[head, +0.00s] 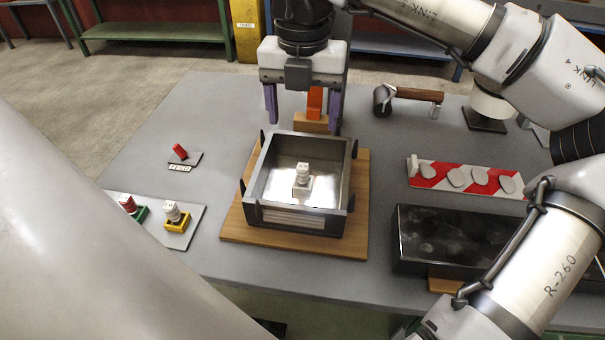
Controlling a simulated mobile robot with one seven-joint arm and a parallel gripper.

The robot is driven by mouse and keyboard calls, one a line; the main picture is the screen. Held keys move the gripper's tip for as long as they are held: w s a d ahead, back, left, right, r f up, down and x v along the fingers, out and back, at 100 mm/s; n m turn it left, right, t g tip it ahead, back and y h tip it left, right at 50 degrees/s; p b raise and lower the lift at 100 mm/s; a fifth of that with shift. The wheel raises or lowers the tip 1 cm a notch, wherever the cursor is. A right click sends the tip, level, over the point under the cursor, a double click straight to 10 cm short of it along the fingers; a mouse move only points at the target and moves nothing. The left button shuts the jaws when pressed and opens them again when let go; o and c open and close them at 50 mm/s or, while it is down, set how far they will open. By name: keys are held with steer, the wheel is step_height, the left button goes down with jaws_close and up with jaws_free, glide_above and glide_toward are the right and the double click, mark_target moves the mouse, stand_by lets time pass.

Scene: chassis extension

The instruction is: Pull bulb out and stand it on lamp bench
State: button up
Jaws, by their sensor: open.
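A small white bulb-like piece (302,171) stands upright on a pale base inside an open metal box (254,190), near the middle of its floor. I take it to be the bulb. My gripper (303,112) is open, its two purple fingers pointing down over the far side of the box, apart from the white piece. Nothing shows held between the fingers. I cannot tell whether this plate is the lamp bench.
The box sits on a wooden board (235,225). An orange upright piece (315,103) on wood stands behind it. A small red lever (180,151) is at left. A roller (415,95), a striped strip (427,182) and a dark tray (405,255) lie right. The table's left-back is clear.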

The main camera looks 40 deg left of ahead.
steer(key=shift+c, duration=0.2)
steer(key=shift+w+r+p, duration=0.1)
steer(key=shift+p, duration=0.3)
steer(key=c, duration=0.5)
steer(key=shift+w+p, duration=0.15)
steer(key=shift+p, duration=0.6)
steer(key=shift+c, duration=0.5)
steer(key=p, duration=1.1)
glide_above(303, 167)
step_height(303, 167, down, 5)
steer(key=shift+r, duration=0.1)
